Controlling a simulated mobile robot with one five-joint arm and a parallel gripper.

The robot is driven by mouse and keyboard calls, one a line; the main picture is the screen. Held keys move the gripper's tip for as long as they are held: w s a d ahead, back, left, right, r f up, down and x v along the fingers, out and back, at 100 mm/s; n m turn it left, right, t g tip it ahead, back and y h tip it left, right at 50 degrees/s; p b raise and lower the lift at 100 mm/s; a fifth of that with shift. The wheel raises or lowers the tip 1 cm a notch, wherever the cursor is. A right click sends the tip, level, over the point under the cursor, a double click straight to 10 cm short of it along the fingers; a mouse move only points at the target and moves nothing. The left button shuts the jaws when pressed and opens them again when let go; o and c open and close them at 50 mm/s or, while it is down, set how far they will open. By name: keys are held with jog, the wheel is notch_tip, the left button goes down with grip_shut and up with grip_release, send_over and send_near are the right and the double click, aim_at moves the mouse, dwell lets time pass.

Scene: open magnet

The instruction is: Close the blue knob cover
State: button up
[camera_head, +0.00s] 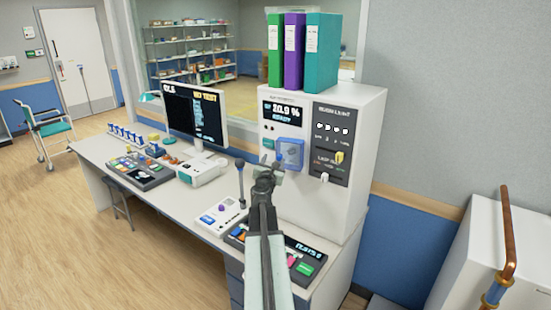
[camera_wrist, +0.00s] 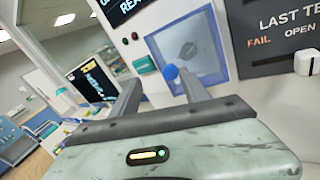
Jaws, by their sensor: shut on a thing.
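The knob cover (camera_head: 291,153) is a blue-framed, see-through panel on the front of the white cabinet machine. In the wrist view the cover (camera_wrist: 207,55) fills the upper middle, with a grey shape behind its pane. A round blue knob (camera_wrist: 170,72) stands at its lower left, between my fingers and close to the right one. My gripper (camera_head: 267,165) is at the cover's lower left edge in the head view. In the wrist view my gripper (camera_wrist: 157,88) is shut on the cover's blue knob. Whether the cover lies fully flush cannot be told.
The white machine (camera_head: 340,210) has a display and a dark panel with a yellow (camera_head: 340,157) and a white switch (camera_head: 324,178) to the right. Three binders (camera_head: 294,50) stand on top. A monitor (camera_head: 195,112), a joystick (camera_head: 240,185) and control boxes stand on the desk.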

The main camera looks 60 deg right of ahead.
jog(key=v, duration=0.3)
jog(key=shift+w+a, duration=0.15)
